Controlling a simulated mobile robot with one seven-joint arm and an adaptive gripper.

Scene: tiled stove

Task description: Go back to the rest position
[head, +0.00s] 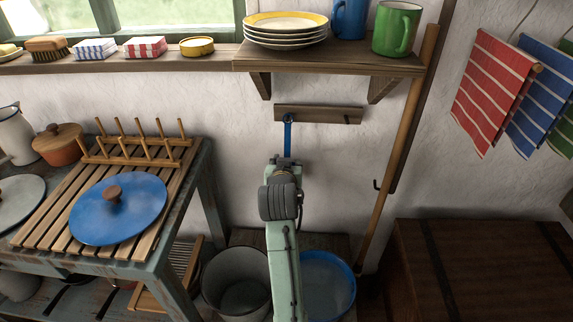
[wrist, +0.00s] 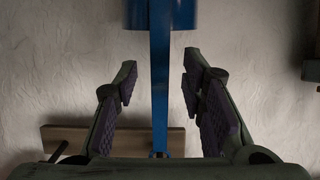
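A long blue utensil (head: 288,138) hangs from a small wooden peg rail (head: 318,114) on the white wall. In the wrist view its blue handle (wrist: 160,100) runs straight up and down the middle, with a wider blue part at the top edge. My gripper (head: 284,163) is in front of the utensil's lower part and hides it in the head view. In the wrist view my gripper (wrist: 160,80) is open, one finger on each side of the handle, with a gap on both sides. The peg rail shows behind the fingers in the wrist view.
Above is a shelf (head: 330,62) with plates (head: 286,28) and a green mug (head: 397,28). A pole (head: 398,150) leans at the right. A blue basin (head: 328,285) and a grey bucket (head: 237,283) stand below. A slatted bench (head: 45,225) with a blue lid (head: 118,208) is left.

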